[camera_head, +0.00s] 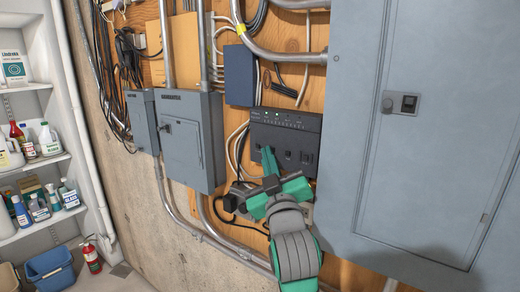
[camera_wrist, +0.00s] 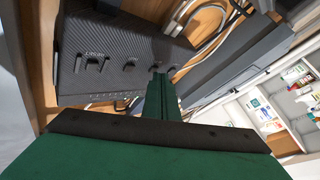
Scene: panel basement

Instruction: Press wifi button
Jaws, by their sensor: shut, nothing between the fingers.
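A dark grey router (camera_head: 285,135) is mounted on the plywood wall, with small lights along its top and a row of buttons or ports across its lower face. My gripper (camera_head: 268,154) is shut and empty, its green fingertips at the left part of that row. In the wrist view the shut fingertips (camera_wrist: 162,82) lie right at small slots in the router face (camera_wrist: 120,60), apparently at or very near contact. A label reading RESET stands by other buttons away from the fingertips. I cannot read which button is the wifi one; the fingers partly hide that spot.
A large grey electrical panel (camera_head: 345,150) stands close on the right. Smaller grey boxes (camera_head: 188,140) and a blue box (camera_head: 239,75) are on the left. Cables and a black adapter (camera_head: 236,198) hang below the router. A shelf with bottles (camera_head: 45,140) is far left.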

